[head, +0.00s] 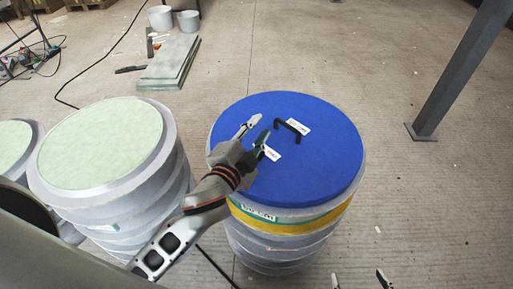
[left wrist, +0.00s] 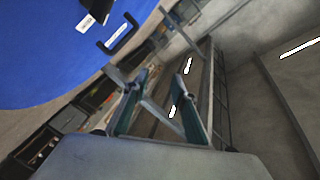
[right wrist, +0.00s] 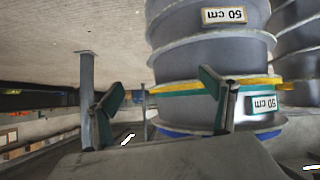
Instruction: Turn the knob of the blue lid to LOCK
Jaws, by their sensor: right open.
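The round blue lid (head: 300,175) sits on a ringed grey drum with a yellow band. A black bar-shaped piece (head: 288,128) stands on the lid, with a white label (head: 299,127) beside it and another label (head: 272,153) nearer my left gripper. The label text is too small to read. My left gripper (head: 256,130) is open and empty above the lid's left half, beside the black bar. The left wrist view shows the bar (left wrist: 112,42) beyond the fingers, and another dark piece cut off above. My right gripper (head: 359,281) is open, low at the bottom edge, away from the lid.
Another drum (head: 170,185) with a pale green top stands close left, and one more beyond it. Grey slabs (head: 170,62) and two buckets (head: 160,18) are behind. A metal post (head: 465,70) stands right. The floor right of the lidded drum is clear.

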